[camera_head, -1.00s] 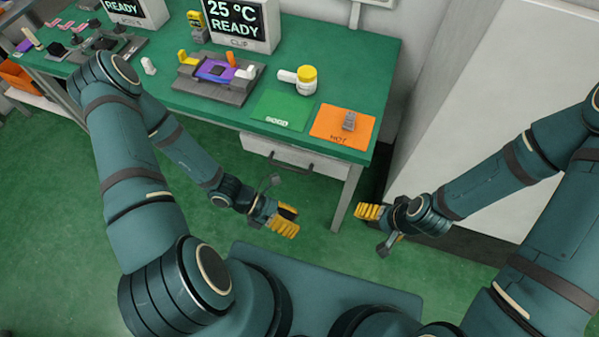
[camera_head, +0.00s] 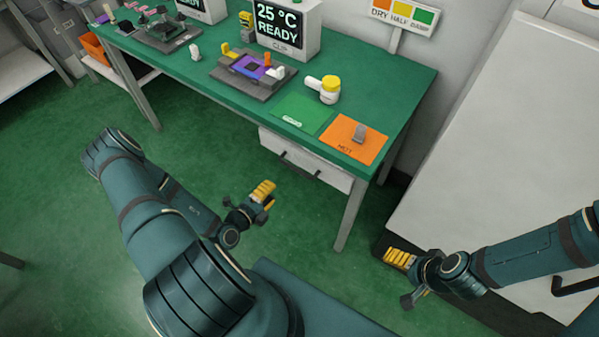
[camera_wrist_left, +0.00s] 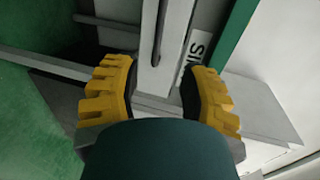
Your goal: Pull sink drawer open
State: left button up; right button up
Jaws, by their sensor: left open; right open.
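The white drawer (camera_head: 305,160) hangs under the right end of the green-topped bench and looks shut. Its dark bar handle (camera_head: 300,168) is on its front. My left gripper (camera_head: 265,195) is open and empty, in front of the drawer and lower left of the handle in the head view, apart from it. In the left wrist view, the drawer front and handle (camera_wrist_left: 160,30) show between the yellow fingers of the left gripper (camera_wrist_left: 162,75). A partly hidden label (camera_wrist_left: 197,50) starts "SIN". My right gripper (camera_head: 398,258) is open and empty, right of the bench leg.
On the bench (camera_head: 400,100) are a green mat (camera_head: 300,113), an orange mat (camera_head: 352,140), a yellow-capped white object (camera_head: 329,89) and a grey fixture (camera_head: 252,75). A bench leg (camera_head: 350,215) stands beside the drawer. A large white cabinet (camera_head: 490,150) is at right.

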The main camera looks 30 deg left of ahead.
aim_at(294, 167)
pick_arm(q)
jog(key=b+x, duration=0.1)
jog(key=x, duration=0.6)
jog(key=b+x, duration=0.1)
jog(key=x, duration=0.5)
jog(key=shift+w+a+f, duration=0.15)
jog(key=shift+w, duration=0.25)
grip_shut()
